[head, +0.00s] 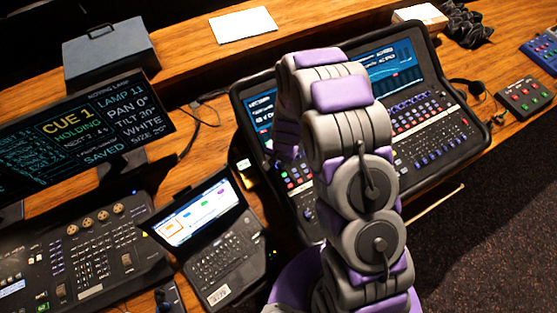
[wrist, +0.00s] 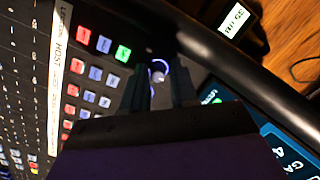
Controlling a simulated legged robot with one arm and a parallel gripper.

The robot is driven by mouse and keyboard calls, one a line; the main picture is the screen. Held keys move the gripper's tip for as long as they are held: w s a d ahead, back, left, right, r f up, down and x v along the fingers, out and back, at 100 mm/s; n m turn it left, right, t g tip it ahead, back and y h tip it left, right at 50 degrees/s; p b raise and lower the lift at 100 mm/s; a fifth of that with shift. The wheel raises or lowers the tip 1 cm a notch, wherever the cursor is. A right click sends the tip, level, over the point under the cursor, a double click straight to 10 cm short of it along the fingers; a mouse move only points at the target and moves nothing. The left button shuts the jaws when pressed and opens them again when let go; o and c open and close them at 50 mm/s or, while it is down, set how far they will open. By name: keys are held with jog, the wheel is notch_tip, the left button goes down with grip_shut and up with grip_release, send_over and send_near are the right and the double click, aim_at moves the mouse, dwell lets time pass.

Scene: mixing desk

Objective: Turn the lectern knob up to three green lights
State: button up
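In the wrist view, a small round pale knob (wrist: 158,72) with a blue-purple lit ring sits on the dark mixing desk. My gripper (wrist: 159,76) has its two dark fingers apart, one on each side of the knob. I cannot tell whether they touch it. A small green light (wrist: 217,100) shows at a screen's edge, partly behind my gripper, so I cannot count lights there. In the head view, the mixing desk (head: 430,140) stands behind my arm, which hides my gripper and the knob.
Rows of red, blue and green buttons (wrist: 95,72) lie beside the knob. A small lit display (wrist: 236,20) sits off the desk's edge. In the head view, a laptop (head: 215,245), a cue monitor (head: 90,130) and a lighting console (head: 75,255) stand to the left.

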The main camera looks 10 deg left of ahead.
jog(key=shift+r, duration=0.15)
notch_tip(320, 180, up, 17)
jog(key=d, duration=0.2)
jog(key=shift+b, duration=0.4)
dwell(0.5)
